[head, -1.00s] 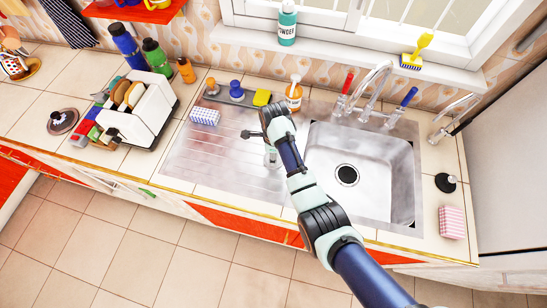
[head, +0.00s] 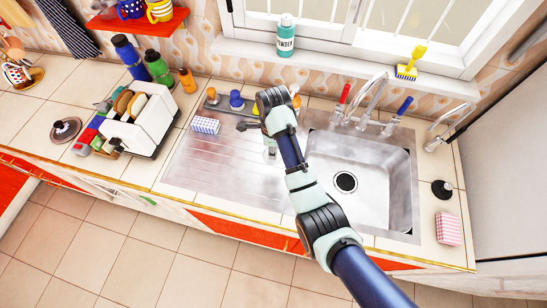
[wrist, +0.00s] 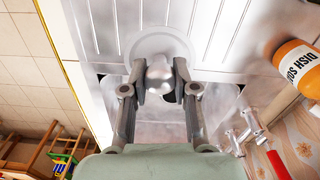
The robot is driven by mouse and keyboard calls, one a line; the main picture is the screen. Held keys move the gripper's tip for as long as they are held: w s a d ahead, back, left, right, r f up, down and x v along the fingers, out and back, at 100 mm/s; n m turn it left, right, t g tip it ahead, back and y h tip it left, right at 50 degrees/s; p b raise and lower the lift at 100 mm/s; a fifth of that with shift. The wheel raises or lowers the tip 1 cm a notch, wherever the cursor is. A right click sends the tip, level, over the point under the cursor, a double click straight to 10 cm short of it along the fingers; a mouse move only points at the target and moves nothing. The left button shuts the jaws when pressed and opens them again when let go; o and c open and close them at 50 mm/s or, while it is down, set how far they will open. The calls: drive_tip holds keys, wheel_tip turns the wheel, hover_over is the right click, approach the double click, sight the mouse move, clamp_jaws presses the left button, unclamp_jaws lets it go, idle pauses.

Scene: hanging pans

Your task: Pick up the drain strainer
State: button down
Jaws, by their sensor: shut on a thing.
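The drain strainer (wrist: 160,66) is a silvery metal piece with a rounded knob and a wider round disc beyond it in the wrist view. My gripper (wrist: 160,78) is shut on the knob, with one finger on each side. In the head view my arm and gripper (head: 270,150) reach over the right end of the ribbed drainboard (head: 215,170), left of the sink basin. My arm hides most of the strainer there.
The sink basin (head: 380,170) with its dark drain hole (head: 345,182) lies right of my arm. A tap (head: 370,100) and an orange soap bottle (wrist: 298,66) stand behind. A checked sponge (head: 206,125) and a dish rack (head: 140,120) are left.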

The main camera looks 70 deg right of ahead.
wheel_tip(320, 180, up, 10)
drive_tip(key=p, duration=0.8)
drive_tip(key=shift+w+r, duration=0.1)
drive_tip(key=shift+r, duration=0.15)
